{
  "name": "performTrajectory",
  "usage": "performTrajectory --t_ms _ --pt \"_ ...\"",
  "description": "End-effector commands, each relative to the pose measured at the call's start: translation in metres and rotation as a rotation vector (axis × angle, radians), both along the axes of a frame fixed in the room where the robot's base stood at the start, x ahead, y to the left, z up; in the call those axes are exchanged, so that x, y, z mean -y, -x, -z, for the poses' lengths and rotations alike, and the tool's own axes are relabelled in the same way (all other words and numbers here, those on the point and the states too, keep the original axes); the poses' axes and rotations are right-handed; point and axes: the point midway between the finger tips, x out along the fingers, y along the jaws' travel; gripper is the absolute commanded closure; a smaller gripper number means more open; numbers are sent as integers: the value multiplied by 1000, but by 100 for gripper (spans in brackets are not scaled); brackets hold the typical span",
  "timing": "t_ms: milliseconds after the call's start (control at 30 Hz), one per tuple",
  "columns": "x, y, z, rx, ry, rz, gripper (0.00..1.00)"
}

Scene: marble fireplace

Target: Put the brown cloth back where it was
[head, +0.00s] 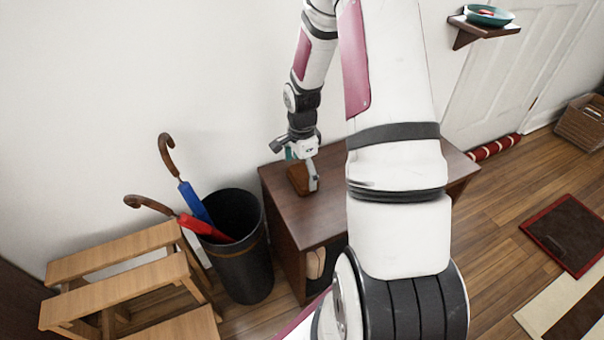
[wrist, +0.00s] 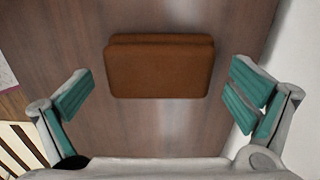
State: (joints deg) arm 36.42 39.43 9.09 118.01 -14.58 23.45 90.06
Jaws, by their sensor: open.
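The brown cloth (wrist: 160,68) is a folded rectangular pad lying flat on the dark wooden cabinet top (wrist: 150,135). It lies ahead of and between the spread fingers of my gripper (wrist: 160,100) in the wrist view. The fingers are open, have teal pads and do not touch it. In the head view my gripper (head: 303,170) is low over the left part of the cabinet top (head: 318,215). The cloth (head: 298,179) shows there partly, with the rest hidden behind the gripper.
A black bin (head: 245,265) with red and blue umbrellas (head: 193,203) stands left of the cabinet. A wooden step stool (head: 110,265) is beside it. A wall shelf (head: 470,30) holds a teal bowl (head: 489,16). A basket (head: 580,125) and mat (head: 570,235) lie right.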

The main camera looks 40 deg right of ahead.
Motion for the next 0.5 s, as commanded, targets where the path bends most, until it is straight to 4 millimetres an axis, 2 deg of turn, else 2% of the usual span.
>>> performTrajectory --t_ms 33,200,400,500 --pt "0 0 -15 2 2 -1 0" --pt "0 0 -51 3 2 -1 0" --pt "0 0 -85 1 1 -1 0" --pt "0 0 -94 1 1 -1 0"
